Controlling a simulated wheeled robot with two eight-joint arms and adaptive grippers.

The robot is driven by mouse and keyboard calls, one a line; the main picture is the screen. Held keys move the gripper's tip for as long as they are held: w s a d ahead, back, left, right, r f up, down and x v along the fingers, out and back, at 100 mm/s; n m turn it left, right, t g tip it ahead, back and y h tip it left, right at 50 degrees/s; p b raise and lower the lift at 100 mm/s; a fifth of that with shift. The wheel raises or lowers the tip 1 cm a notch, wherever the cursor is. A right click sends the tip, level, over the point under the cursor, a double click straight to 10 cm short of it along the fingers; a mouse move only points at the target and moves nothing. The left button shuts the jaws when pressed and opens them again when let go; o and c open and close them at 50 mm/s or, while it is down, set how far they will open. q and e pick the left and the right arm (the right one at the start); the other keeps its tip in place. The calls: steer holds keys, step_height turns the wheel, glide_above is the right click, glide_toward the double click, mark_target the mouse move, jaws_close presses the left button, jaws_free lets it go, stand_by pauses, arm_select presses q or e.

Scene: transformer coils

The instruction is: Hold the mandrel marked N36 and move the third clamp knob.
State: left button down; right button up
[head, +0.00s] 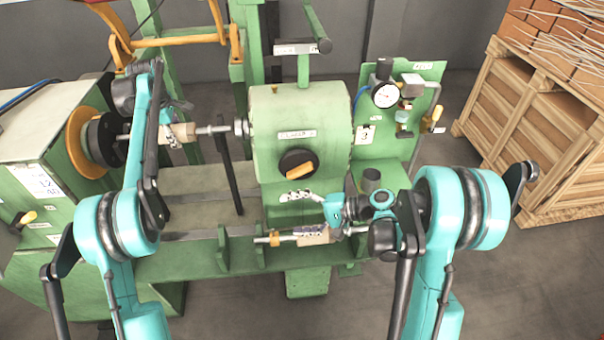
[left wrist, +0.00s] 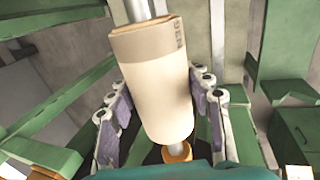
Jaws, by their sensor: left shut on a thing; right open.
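A beige cylindrical mandrel (head: 180,133) sits on a metal shaft between the black chuck at the left and the green headstock. My left gripper (head: 172,128) is shut on it. A second beige cylinder (head: 316,236) with an orange ring (head: 275,238) is on a rod at the front of the bench. My right gripper (head: 305,215) is open beside and around it; contact cannot be told. No third clamp knob can be identified with certainty.
A grey cup (head: 371,180) sits below. A wooden crate (head: 540,130) stands at the right.

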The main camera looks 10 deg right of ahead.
steer(key=s+a+f+n+g+h, duration=0.1)
steer(key=s+a+f+g+h, duration=0.1)
steer(key=s+f+h, duration=0.3)
steer(key=n+t+h, duration=0.9)
steer(key=t+h, duration=0.2)
steer(key=t, duration=0.1)
glide_toward(299, 173)
steer(key=x, duration=1)
steer(key=shift+s, duration=0.1)
steer(key=c, duration=1.2)
